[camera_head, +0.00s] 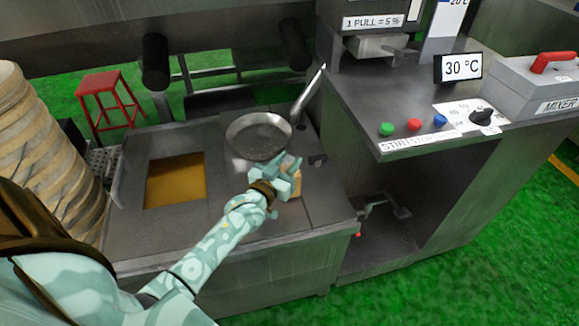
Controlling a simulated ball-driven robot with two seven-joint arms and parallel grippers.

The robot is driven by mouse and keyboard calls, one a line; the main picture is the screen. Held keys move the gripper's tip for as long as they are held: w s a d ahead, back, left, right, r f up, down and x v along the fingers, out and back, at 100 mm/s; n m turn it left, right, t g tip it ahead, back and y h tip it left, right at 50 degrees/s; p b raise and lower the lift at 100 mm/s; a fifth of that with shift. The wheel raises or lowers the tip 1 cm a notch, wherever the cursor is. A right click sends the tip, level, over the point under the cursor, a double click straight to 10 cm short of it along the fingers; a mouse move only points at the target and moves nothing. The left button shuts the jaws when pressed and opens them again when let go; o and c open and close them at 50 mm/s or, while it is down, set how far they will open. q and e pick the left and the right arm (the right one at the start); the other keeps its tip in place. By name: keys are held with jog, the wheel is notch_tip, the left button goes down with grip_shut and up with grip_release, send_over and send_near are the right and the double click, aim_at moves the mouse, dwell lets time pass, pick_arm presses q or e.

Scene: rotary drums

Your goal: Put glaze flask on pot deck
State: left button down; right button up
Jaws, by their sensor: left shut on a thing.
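My left gripper (288,168) reaches in from the lower left and is shut on a small tan thing (295,184), which I take to be the glaze flask. The gripper's fingers and wrist hide most of it. It is over the grey metal deck (322,203), which I take to be the pot deck, just in front of and right of a round metal pan (258,136). I cannot tell whether the flask touches the deck. My right gripper is not in view.
A square opening with amber liquid (175,181) lies left of the gripper. A taller counter (420,110) with coloured buttons and a 30 °C display (458,68) stands to the right. A red stool (103,95) stands behind. The deck's front right part is bare.

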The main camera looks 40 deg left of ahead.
pick_arm(q)
jog(key=shift+f, duration=0.45)
jog(key=shift+r, duration=0.15)
jog(key=c, duration=1)
grip_release()
jog(key=shift+c, duration=0.2)
